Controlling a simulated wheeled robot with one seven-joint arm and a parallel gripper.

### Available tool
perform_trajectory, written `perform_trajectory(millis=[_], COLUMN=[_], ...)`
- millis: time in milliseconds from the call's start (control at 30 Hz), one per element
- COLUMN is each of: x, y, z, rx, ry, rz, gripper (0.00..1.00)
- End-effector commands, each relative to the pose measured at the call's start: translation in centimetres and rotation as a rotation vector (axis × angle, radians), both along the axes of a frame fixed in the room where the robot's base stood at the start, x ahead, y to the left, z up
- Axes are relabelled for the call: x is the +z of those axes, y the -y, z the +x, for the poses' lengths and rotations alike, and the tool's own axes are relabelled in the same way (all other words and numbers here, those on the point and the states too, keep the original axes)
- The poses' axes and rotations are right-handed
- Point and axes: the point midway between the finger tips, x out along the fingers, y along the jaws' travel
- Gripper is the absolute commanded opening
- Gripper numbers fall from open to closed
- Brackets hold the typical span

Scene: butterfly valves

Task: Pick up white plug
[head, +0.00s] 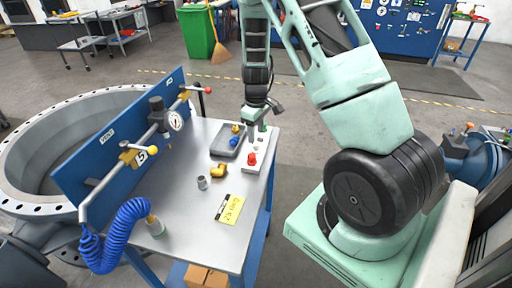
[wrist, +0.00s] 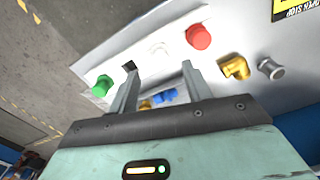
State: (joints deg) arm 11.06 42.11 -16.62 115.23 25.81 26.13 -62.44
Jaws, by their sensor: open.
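I cannot make out the white plug clearly there.
A grey tray (head: 222,149) with blue and yellow parts stands left of my gripper. A brass elbow (head: 218,170) and a grey fitting (head: 202,183) lie nearer the front. A blue panel (head: 110,150) with valves stands along the table's left side. The table's right edge is close.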

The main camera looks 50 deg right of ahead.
Motion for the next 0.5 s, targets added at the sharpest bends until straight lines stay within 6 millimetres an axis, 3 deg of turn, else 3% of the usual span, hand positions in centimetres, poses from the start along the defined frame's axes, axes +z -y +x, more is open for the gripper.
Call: perform_trajectory(millis=[300, 500], x=[-3.7, -4.9], y=[-0.1, -0.1], z=[0.2, 0.2], rx=[0.000, 0.000], ry=[-0.003, 0.000], rz=[0.001, 0.000], gripper=[0.49, 0.49])
